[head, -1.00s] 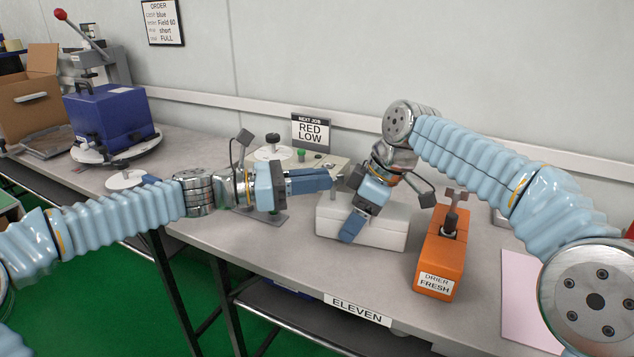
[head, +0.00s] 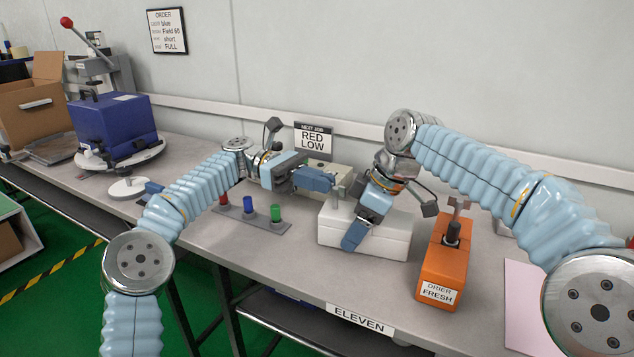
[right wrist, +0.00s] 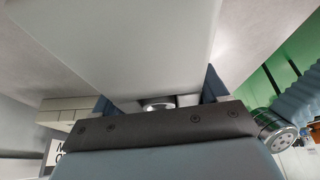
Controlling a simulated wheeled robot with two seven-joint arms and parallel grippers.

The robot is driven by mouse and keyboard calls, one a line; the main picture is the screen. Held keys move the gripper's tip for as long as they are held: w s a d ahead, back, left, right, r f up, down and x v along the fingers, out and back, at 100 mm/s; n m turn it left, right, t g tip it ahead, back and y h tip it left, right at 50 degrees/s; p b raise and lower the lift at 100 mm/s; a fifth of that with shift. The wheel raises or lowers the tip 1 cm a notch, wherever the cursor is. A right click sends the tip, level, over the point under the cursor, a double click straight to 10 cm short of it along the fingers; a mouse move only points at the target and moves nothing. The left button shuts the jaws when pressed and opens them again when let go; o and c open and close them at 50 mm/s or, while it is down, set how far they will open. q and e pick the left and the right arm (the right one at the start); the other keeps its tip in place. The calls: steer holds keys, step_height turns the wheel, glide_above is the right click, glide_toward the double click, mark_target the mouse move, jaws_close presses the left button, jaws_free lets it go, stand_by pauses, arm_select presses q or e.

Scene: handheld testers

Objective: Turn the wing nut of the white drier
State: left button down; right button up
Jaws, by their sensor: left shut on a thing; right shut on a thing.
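The white drier (head: 388,238) is a white box on the table, right of the middle in the head view. In the right wrist view the white drier (right wrist: 125,45) fills the top, between my fingers. My right gripper (head: 357,222) is shut on it from above. Its wing nut (head: 337,194) stands at the left end, partly hidden by my fingers. My left gripper (head: 329,184) is shut on the wing nut, its fingers reaching in from the left and back.
An orange drier (head: 441,268) labelled FRESH, with its own upright wing nut, stands close on the right. A grey strip (head: 237,216) with red, blue and green pegs lies to the left. A beige box (head: 325,172) and a RED LOW sign (head: 313,142) stand behind.

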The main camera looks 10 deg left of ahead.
arm_select(q)
steer(key=shift+s+d+f+m+g+y, duration=0.1)
steer(key=shift+d+m+g+y, duration=0.2)
steer(key=shift+d+m+g, duration=0.15)
steer(key=c, duration=1.4)
jaws_free()
steer(key=shift+a, duration=0.35)
